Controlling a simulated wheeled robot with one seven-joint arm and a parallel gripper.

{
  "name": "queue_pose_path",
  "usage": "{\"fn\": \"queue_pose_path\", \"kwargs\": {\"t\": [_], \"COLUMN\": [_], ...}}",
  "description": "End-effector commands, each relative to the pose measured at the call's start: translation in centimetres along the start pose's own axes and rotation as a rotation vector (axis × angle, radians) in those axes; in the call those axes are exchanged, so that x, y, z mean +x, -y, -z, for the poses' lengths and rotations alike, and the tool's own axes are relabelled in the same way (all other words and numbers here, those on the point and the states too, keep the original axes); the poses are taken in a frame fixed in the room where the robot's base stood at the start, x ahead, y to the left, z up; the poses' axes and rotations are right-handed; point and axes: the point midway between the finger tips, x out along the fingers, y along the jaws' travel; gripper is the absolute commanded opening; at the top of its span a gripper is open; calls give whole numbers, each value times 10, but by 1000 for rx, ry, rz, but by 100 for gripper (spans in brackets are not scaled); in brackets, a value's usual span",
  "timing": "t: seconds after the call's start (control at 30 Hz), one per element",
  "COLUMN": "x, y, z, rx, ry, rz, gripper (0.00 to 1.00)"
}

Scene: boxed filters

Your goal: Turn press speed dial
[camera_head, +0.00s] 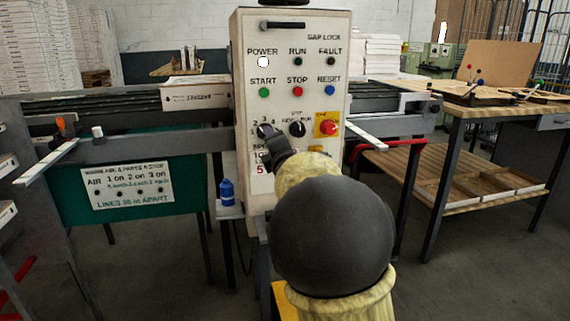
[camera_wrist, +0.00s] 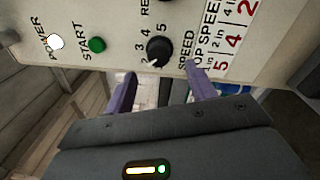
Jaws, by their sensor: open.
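The speed dial (camera_head: 264,131) is a black round knob on the front of the white control panel, with numbers around its edge. In the wrist view the dial (camera_wrist: 159,49) sits beside the word SPEED, and its white pointer mark shows near the 2. My gripper (camera_head: 276,147) is just below the dial in the head view. In the wrist view my gripper (camera_wrist: 161,75) is open and empty, its two purple fingers spread to either side and just short of the dial. I cannot tell whether either fingertip touches the panel.
The control panel (camera_head: 310,55) also carries a green START button (camera_head: 264,92), a red STOP button (camera_head: 297,91), a second black knob (camera_head: 297,129) and a red emergency button (camera_head: 328,128) to the right. A blue bottle (camera_head: 226,192) stands at the panel's lower left.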

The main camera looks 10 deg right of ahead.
Motion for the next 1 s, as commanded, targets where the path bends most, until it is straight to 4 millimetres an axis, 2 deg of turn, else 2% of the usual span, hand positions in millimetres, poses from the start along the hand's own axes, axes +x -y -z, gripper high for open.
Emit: {"fn": "queue_pose_path", "kwargs": {"t": [0.3,0.6,0.77,1.0], "x": [-56,-100,-109,-110], "y": [0,-1,0,1], "z": [0,0,1,1], "rx": [4,3,0,-1], "ry": [-2,-2,-2,-1], "rz": [1,1,1,1], "gripper": [56,56,56,56]}}
